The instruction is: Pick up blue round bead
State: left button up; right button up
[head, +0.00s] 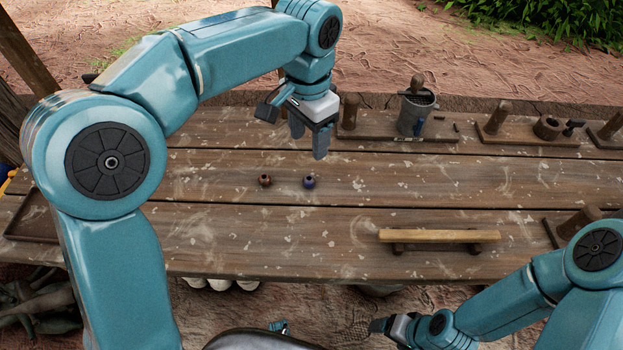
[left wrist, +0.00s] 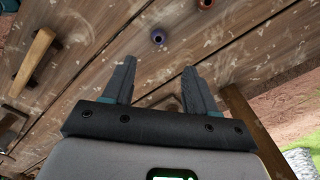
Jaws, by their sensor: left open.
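The blue round bead (head: 309,182) sits on the wooden table's middle plank. It also shows in the left wrist view (left wrist: 158,37), just beyond and between the fingertips. A reddish-brown bead (head: 265,180) sits to its left, apart from it. My left gripper (head: 309,143) points down above the table, farther back than the blue bead in the head view. Its jaws (left wrist: 159,65) are open, with nothing between them. My right gripper (head: 384,326) is low at the front, in front of the table edge; its finger opening cannot be made out.
A pale wooden bar (head: 438,236) lies on dark supports at the front right. A grey mug (head: 415,110) and wooden pegs on boards stand along the back right. A dark tray (head: 38,218) is at the left end. The table around the beads is clear.

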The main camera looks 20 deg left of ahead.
pick_arm(q)
send_over(309, 182)
jog(key=f, duration=0.3)
jog(key=f+b, duration=0.1)
jog(key=f, duration=0.1)
jog(key=shift+w+a+f, duration=0.15)
jog(key=shift+w+a, duration=0.1)
jog(key=shift+w, duration=0.05)
jog(key=shift+w+d+f, duration=0.1)
jog(key=shift+w+f, duration=0.05)
jog(key=shift+f, duration=0.45)
notch_tip(309, 182, down, 5)
jog(key=shift+r+b, duration=0.1)
jog(key=shift+b, duration=0.45)
grip_shut()
